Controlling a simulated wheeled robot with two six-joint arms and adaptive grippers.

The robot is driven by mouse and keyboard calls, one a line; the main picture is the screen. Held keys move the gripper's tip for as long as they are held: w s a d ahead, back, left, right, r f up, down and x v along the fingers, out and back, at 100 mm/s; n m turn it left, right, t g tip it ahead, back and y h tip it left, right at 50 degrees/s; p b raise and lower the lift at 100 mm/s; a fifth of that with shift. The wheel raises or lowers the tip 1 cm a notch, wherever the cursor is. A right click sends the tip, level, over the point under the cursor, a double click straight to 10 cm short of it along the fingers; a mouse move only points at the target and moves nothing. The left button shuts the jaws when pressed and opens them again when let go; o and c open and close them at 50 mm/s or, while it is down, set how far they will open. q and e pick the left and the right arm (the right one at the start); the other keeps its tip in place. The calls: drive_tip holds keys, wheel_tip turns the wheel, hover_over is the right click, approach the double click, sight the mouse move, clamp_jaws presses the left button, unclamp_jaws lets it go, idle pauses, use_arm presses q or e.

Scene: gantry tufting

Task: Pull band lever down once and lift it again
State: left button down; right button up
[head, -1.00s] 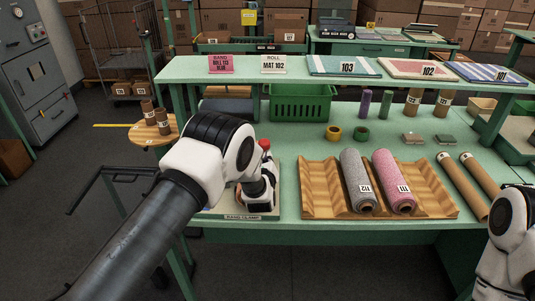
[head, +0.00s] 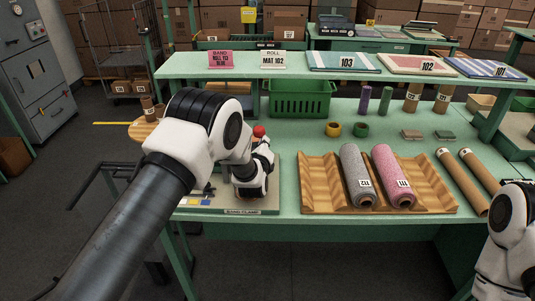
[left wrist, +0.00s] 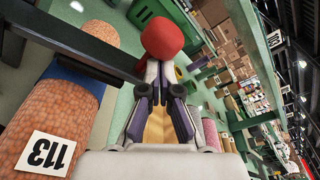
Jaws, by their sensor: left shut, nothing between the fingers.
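The band lever's red knob (head: 259,131) stands above the band clamp base (head: 268,205) in the head view. It also shows large in the left wrist view (left wrist: 162,37), just beyond my left fingertips. A dark bar (left wrist: 75,45) crosses over an orange roll labelled 113 (left wrist: 60,115) there. My left gripper (left wrist: 160,95) is shut and empty, with its fingers close below the knob; I cannot tell if they touch the lever. In the head view my left arm hides the roll and much of the clamp. My right gripper is outside the view; only its arm shows.
A wooden cradle (head: 312,190) with a grey roll (head: 357,175) and a pink roll (head: 392,175) lies right of the clamp. A green crate (head: 300,100) stands behind. A shelf (head: 190,68) crosses above the bench. Cardboard tubes (head: 462,182) lie at the right.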

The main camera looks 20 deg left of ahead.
use_arm(q)
drive_tip(key=s+a+r+n+t+b, duration=0.1)
drive_tip(key=s+a+r+n+b, duration=0.2)
drive_tip(key=a+r+n+b, duration=0.4)
drive_tip(key=shift+s+a+r+n, duration=0.35)
drive_tip(key=shift+a+r+n, duration=0.45)
drive_tip(key=shift+a+n, duration=1.45)
drive_tip(key=shift+a+m, duration=0.45)
drive_tip(key=shift+a, duration=0.05)
